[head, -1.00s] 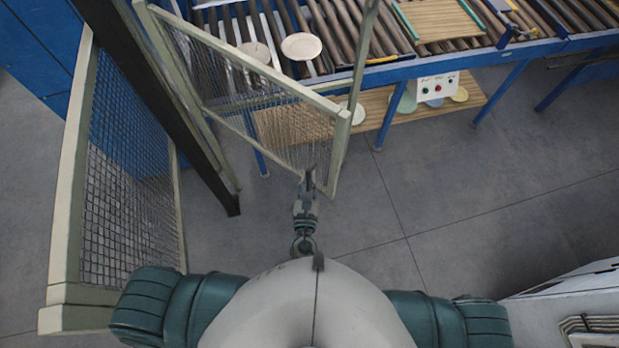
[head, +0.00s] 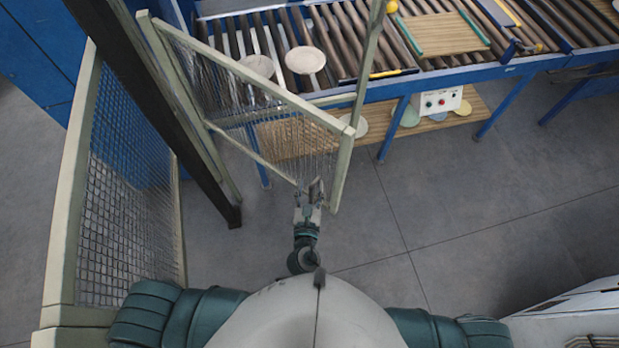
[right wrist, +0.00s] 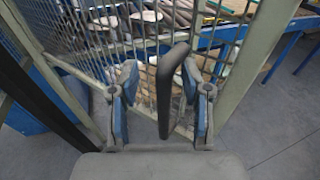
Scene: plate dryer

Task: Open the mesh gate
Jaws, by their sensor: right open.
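The mesh gate (head: 250,85) is a pale-framed wire panel in the upper left of the head view, beside a dark post. Its near free-end frame bar (head: 341,172) is close to my right gripper (head: 309,187). In the right wrist view, a dark upright bar handle (right wrist: 166,95) stands in front of the gate's mesh (right wrist: 112,45). My open right gripper (right wrist: 157,82) has one blue-padded finger on each side of the handle, with gaps showing. I cannot tell how deep the handle sits between the fingers. My left gripper is out of view.
The grey floor (head: 450,190) to the right is clear.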

